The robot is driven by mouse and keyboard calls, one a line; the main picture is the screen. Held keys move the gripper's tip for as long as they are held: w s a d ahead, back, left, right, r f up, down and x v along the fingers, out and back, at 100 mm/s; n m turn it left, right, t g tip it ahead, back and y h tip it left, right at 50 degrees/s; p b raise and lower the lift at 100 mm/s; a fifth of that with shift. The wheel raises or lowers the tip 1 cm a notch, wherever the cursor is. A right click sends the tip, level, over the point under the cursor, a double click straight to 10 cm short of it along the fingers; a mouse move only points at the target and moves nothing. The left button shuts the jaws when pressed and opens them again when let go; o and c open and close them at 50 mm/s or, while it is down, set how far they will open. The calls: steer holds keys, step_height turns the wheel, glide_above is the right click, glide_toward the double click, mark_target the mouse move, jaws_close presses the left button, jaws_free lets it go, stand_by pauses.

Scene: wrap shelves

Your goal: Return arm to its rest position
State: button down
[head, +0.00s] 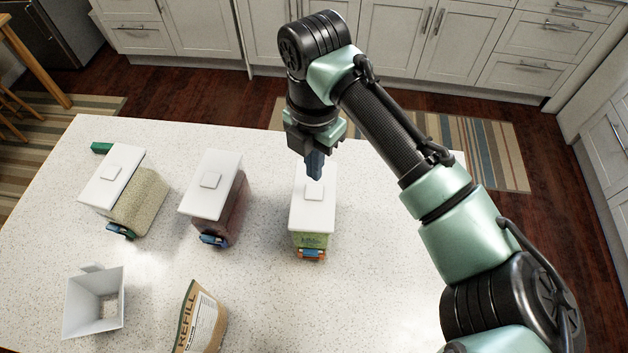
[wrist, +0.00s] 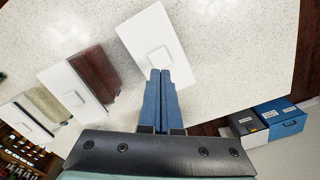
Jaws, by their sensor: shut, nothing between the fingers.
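My gripper (head: 314,165) is shut and empty. It points down, above the white-lidded container (head: 313,208) on the right of a row of similar containers. In the wrist view its blue fingers (wrist: 161,75) are together, and their tips appear beside the lid of that container (wrist: 150,40). I cannot tell the exact gap between the fingertips and the lid. My arm reaches in from the right side of the head view.
A middle container (head: 208,190) and a left container (head: 125,190) stand on the speckled counter (head: 380,290). A white open scoop-like bin (head: 80,310) and a brown refill bag (head: 203,322) are nearer the front. Boxes (wrist: 280,120) show beyond the counter edge in the wrist view.

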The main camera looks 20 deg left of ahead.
steer(key=shift+r+p, duration=0.55)
steer(key=shift+r, duration=0.4)
